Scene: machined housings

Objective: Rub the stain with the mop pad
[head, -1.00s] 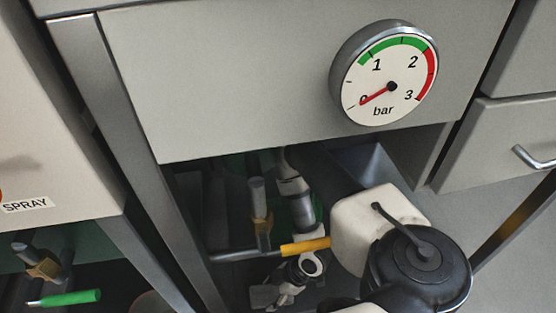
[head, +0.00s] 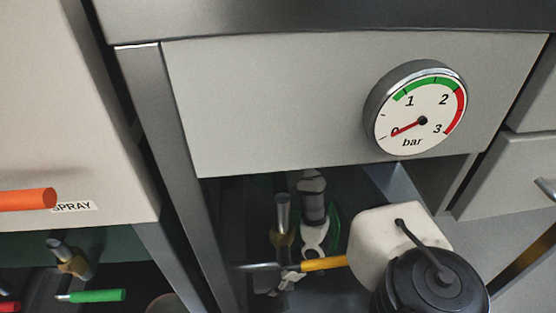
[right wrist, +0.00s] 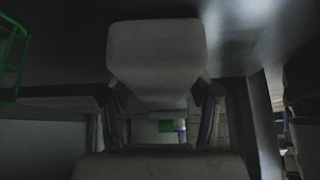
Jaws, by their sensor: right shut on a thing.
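My right gripper (head: 280,282) is low in the dark opening under the grey panel, partly behind the yellow-handled valve. In the right wrist view, its dark fingers stand on either side of a pale block (right wrist: 155,55) and are shut on it. I take this block to be the mop pad, though the picture is dim. In the head view the pad cannot be made out. No stain can be made out in either view. My left gripper is not in view.
The yellow-handled valve (head: 323,263) is close beside my right arm. A pressure gauge (head: 421,107) on the grey panel (head: 270,110) reads about 0. A grey post (head: 165,130) stands left. Green (head: 97,295) and orange (head: 27,199) handles show further left.

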